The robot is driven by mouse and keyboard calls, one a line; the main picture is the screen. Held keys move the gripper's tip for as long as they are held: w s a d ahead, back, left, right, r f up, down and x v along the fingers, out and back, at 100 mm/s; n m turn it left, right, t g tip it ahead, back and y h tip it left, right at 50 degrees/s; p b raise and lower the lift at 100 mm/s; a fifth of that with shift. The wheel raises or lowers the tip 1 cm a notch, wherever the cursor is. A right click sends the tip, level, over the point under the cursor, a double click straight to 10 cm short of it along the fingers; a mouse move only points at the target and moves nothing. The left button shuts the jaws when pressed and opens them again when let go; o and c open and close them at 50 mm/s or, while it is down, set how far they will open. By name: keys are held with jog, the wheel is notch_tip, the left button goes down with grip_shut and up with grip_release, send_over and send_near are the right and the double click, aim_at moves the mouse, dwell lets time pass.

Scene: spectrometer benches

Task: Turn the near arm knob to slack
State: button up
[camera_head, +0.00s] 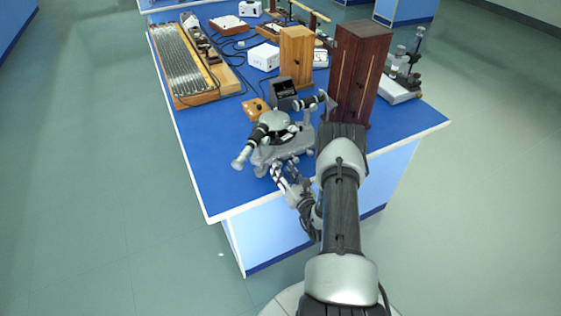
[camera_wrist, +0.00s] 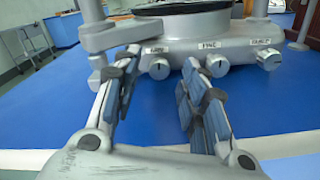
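A grey spectrometer stands at the near end of the blue bench, its base (camera_head: 290,148) close to the front edge. In the wrist view, the grey base (camera_wrist: 185,48) carries a row of light grey knobs under small white labels, which are too blurred to read surely. The left knob (camera_wrist: 158,69) appears between my fingertips, beyond them. The middle knob (camera_wrist: 217,66) is just right of my right fingertip, and another knob (camera_wrist: 269,59) is farther right. My gripper (camera_wrist: 160,66) is open and empty, facing the base; it also shows in the head view (camera_head: 281,171). I cannot tell any knob's setting.
A dark wooden cabinet (camera_head: 360,72) stands right of the spectrometer, and a lighter wooden case (camera_head: 296,55) stands behind. A grey post (camera_wrist: 96,38) rises near my left finger. The blue bench top (camera_head: 205,160) is clear at front left.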

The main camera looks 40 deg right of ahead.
jog(key=shift+w, duration=0.25)
jog(key=shift+c, duration=0.3)
grip_shut()
